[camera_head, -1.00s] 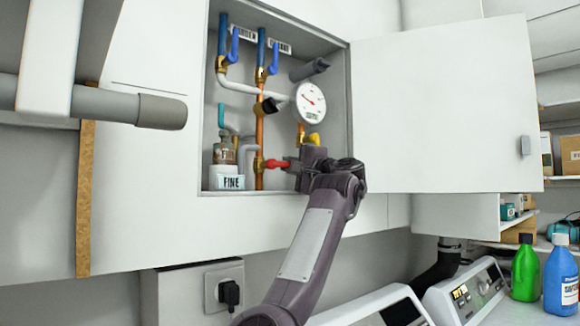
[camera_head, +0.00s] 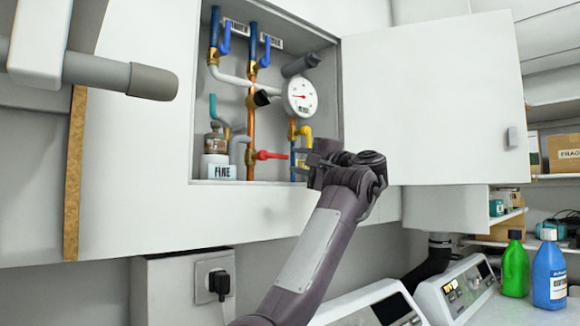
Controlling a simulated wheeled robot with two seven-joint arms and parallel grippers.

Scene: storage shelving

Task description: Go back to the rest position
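My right gripper (camera_head: 312,163) is in front of the lower right corner of the open wall cabinet (camera_head: 262,200). Its fingers point left, toward the red valve handle (camera_head: 271,155), with a gap between them and the handle. The fingers look parted with nothing between them. My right arm rises from the bottom of the picture. The red handle lies horizontal on a copper pipe (camera_head: 251,125). My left gripper is not in view.
The cabinet door (camera_head: 435,100) stands open to the right of my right arm. Inside are blue handles (camera_head: 225,38), a gauge (camera_head: 300,97) and a "FINE" label (camera_head: 222,172). Below right are appliances (camera_head: 455,290), a green bottle (camera_head: 515,265) and a blue bottle (camera_head: 550,270).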

